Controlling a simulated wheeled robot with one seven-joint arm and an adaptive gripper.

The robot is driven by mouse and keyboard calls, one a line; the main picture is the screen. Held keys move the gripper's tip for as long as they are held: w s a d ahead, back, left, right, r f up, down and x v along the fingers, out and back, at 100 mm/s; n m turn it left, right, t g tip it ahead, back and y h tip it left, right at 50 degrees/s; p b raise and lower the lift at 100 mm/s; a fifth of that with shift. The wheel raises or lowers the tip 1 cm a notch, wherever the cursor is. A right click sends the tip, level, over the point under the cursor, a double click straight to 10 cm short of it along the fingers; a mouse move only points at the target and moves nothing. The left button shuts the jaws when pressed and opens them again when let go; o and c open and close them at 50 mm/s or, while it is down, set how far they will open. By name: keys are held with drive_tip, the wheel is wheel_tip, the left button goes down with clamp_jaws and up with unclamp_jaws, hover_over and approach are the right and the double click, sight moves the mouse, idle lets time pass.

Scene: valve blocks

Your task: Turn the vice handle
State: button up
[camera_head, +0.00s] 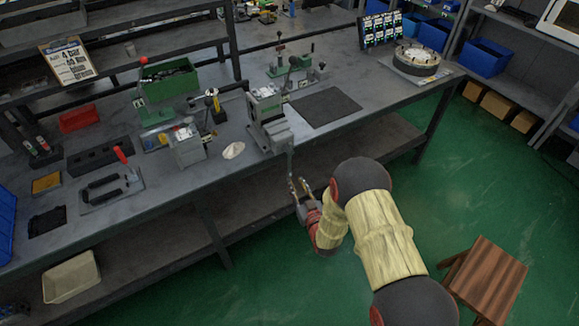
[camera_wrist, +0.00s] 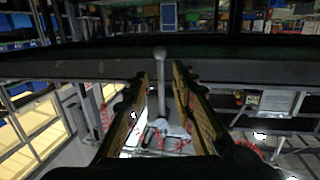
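The grey vice (camera_head: 268,122) stands at the front edge of the workbench. Its vice handle (camera_head: 290,163) is a thin metal bar hanging down in front of the bench edge. My gripper (camera_head: 299,186) is at the lower end of this handle. In the wrist view the handle (camera_wrist: 160,85) is an upright pale rod with a rounded end, seen between the two fingers of my gripper (camera_wrist: 166,105). The fingers are apart, with gaps showing on both sides of the rod. Whether the rod lies fully between the fingertips or just beyond them is hard to tell.
The workbench (camera_head: 375,110) carries a black mat (camera_head: 325,107), a green bin (camera_head: 171,80), a white lump (camera_head: 233,150) and a round turntable (camera_head: 416,61). A lower shelf (camera_head: 250,205) runs beneath. A wooden stool (camera_head: 485,278) stands at right. The green floor between is open.

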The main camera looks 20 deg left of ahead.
sight(290, 167)
drive_tip(key=shift+t, duration=0.3)
drive_tip(key=w+a, duration=0.1)
drive_tip(key=w, duration=0.1)
drive_tip(key=w+a+r+b, duration=0.1)
drive_tip(key=w+a, duration=0.1)
drive_tip(key=w+a+r+b, duration=0.1)
drive_tip(key=w+a, duration=0.1)
drive_tip(key=shift+w, duration=0.1)
drive_tip(key=shift+c, duration=0.6)
clamp_jaws()
